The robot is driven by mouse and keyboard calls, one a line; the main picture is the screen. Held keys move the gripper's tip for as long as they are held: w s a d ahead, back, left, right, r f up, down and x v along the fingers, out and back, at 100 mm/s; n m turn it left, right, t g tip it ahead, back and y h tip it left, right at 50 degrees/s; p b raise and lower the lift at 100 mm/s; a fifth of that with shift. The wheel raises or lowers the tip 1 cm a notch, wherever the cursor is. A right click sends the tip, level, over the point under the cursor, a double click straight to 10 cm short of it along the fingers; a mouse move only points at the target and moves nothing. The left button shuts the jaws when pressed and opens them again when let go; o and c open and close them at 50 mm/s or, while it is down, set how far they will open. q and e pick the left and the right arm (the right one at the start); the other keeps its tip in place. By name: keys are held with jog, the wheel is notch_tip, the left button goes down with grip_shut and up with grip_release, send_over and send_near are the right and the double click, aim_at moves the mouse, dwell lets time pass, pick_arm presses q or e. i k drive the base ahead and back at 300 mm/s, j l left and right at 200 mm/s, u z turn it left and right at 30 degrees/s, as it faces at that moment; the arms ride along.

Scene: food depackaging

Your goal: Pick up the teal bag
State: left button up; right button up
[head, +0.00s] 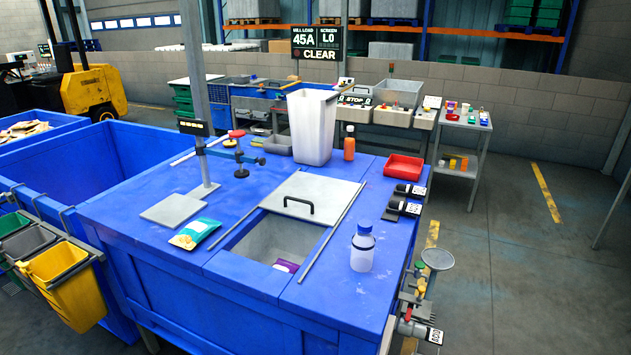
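The teal bag (196,232) lies flat on the blue worktable (340,300), near its left front edge. It is teal with a pale, partly yellow-green front. It lies left of the rectangular opening (262,240) in the tabletop and in front of a grey square plate (172,210). Nothing covers the bag. Neither of my grippers shows in the head view.
A purple item (286,266) lies in the opening, beside a sliding lid (312,190) with a black handle. A clamp stand (241,160), white bin (312,128), orange bottle (349,145), red tray (404,168) and white bottle (362,250) stand on the table. A yellow bin (62,285) hangs at left.

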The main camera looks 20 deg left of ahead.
aim_at(191, 235)
jog(key=j+u, duration=0.1)
jog(key=u, duration=1.25)
jog(key=i+j+z, duration=0.1)
jog(key=z, duration=1.2)
jog(key=j+z, duration=0.35)
jog(key=k+j+z, duration=0.2)
jog(key=j+z, duration=0.15)
jog(key=j, duration=0.2)
jog(key=k+j+z, duration=0.2)
jog(key=j+z, duration=0.15)
jog(key=k+j+z, duration=0.3)
jog(key=j, duration=0.15)
jog(key=k+j+z, duration=0.2)
jog(key=j+z, duration=0.15)
